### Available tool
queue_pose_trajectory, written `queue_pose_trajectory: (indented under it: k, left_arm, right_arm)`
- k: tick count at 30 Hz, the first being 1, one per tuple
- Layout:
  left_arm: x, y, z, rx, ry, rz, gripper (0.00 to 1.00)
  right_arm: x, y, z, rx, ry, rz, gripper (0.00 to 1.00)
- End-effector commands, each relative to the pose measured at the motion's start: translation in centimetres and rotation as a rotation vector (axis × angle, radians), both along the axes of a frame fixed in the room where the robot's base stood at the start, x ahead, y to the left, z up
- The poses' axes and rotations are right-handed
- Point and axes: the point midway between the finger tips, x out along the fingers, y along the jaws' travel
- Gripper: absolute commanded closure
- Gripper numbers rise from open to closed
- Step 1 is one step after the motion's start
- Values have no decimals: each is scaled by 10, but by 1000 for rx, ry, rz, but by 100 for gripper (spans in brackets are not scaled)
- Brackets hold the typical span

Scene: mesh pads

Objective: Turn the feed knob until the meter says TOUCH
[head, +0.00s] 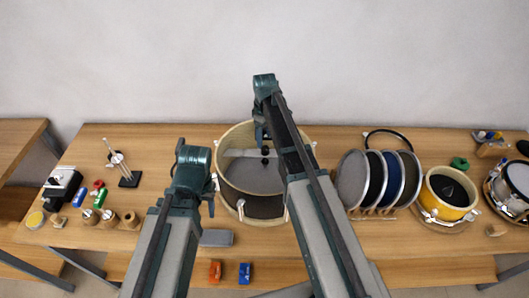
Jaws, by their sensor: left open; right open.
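My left gripper (211,205) points down beside the left outer wall of a large round wooden shell (233,191); the jaws are small and open. My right gripper (265,155) hangs over the inside of the shell, open, with my forearm covering the shell's right part. Small dark pieces show inside the shell below it; I cannot tell whether one is the feed knob. A small stand with a round dial (117,158) and a black base stands on the left of the bench; it may be the meter, and its reading is too small to make out.
The wooden bench (160,214) holds several round mesh pads (352,180) in a rack and a yellow drum (448,193) at the right. A black-and-white device (62,188) and small wooden pots (130,220) are at the left. A grey block (216,238) lies at the front.

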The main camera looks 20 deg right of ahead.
Motion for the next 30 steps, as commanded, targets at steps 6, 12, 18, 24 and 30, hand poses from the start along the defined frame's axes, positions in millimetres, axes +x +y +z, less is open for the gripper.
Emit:
queue_pose_trajectory:
  k: [6, 12, 18, 24, 30]
  left_arm:
    - [0, 0, -39, 0, 0, 1, 50]
    - [0, 0, -52, 0, 0, 2, 50]
    - [0, 0, -52, 0, 0, 3, 50]
    - [0, 0, -52, 0, 0, 3, 50]
    - [0, 0, -52, 0, 0, 3, 50]
  right_arm:
    - [0, 0, -38, 0, 0, 0, 29]
    - [0, 0, -52, 0, 0, 0, 29]
    - [0, 0, -52, 0, 0, 0, 29]
    - [0, 0, -52, 0, 0, 0, 45]
    - [0, 0, -52, 0, 0, 0, 81]
